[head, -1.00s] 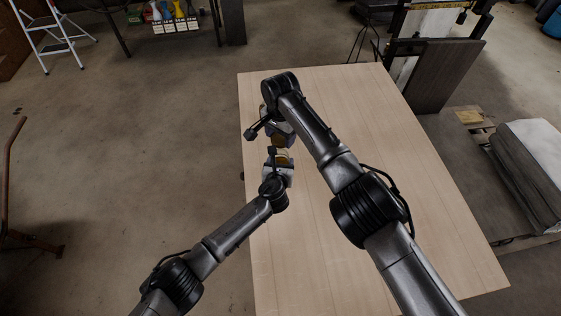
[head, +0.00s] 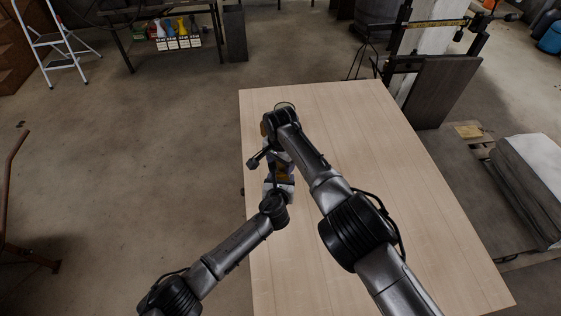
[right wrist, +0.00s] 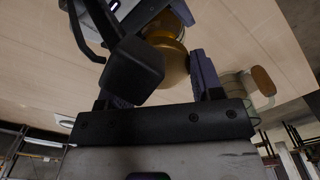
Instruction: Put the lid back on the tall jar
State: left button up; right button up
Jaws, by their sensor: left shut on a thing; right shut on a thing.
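In the head view my right gripper (head: 280,160) and my left gripper (head: 280,183) face each other, close together above the table's left side. A golden-brown thing (head: 284,171) shows between them. In the right wrist view it is a rounded golden body (right wrist: 173,68) between the fingers of my right gripper (right wrist: 163,82). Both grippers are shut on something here. Dark gripper parts cover much of it, so I cannot tell where jar and lid meet, or whether they touch.
A clear jar (right wrist: 236,88) with a brown end (right wrist: 263,80) stands beyond my right finger. The wooden table (head: 375,150) is bare on its right side. My right forearm crosses above it.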

jog(key=shift+f, duration=0.6)
pick_arm(q)
jog(key=shift+r, duration=0.1)
pick_arm(e)
jog(key=shift+s+f, duration=0.1)
jog(key=shift+f, duration=0.05)
